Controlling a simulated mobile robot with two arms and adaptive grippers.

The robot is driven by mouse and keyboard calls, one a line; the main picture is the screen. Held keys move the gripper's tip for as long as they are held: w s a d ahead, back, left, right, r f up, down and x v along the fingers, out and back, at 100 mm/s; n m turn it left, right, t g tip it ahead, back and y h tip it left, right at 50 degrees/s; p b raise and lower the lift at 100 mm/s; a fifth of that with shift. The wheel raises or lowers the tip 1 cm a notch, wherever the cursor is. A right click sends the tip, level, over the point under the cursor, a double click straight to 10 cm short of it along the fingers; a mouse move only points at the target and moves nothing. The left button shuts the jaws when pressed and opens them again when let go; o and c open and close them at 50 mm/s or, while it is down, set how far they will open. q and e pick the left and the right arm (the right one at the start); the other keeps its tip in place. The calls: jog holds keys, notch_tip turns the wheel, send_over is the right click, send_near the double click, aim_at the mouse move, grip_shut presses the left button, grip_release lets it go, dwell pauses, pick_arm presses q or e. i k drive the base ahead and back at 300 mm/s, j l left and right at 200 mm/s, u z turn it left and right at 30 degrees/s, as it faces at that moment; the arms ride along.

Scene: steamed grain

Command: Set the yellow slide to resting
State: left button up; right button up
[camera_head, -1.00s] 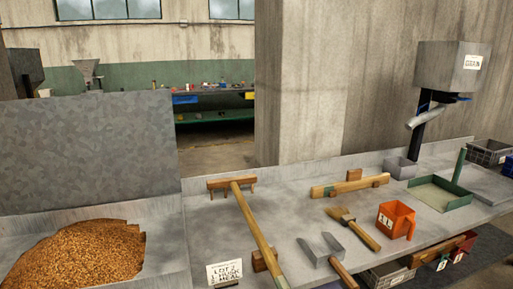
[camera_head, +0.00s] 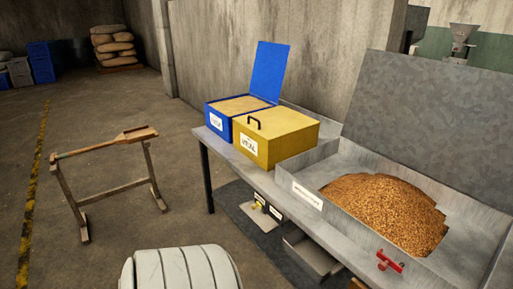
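A small yellow piece (camera_head: 257,205) shows low under the front edge of the table, below the yellow box, beside small dark tags with pale labels. It may be the yellow slide, but it is too small to tell its setting. The yellow box (camera_head: 285,128) has a dark handle on its shut lid and a white label on its front. A red handle (camera_head: 390,262) sticks out from the front of the grain tray. Neither of my grippers is in view.
A blue box (camera_head: 222,133) with its lid raised holds pale meal behind the yellow box. The metal tray (camera_head: 310,196) holds a heap of brown grain (camera_head: 385,210). A wooden stand (camera_head: 105,148) is on the floor at left. Sacks (camera_head: 115,45) are stacked at the back.

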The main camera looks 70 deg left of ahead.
aim_at(253, 206)
jog(key=u, duration=2)
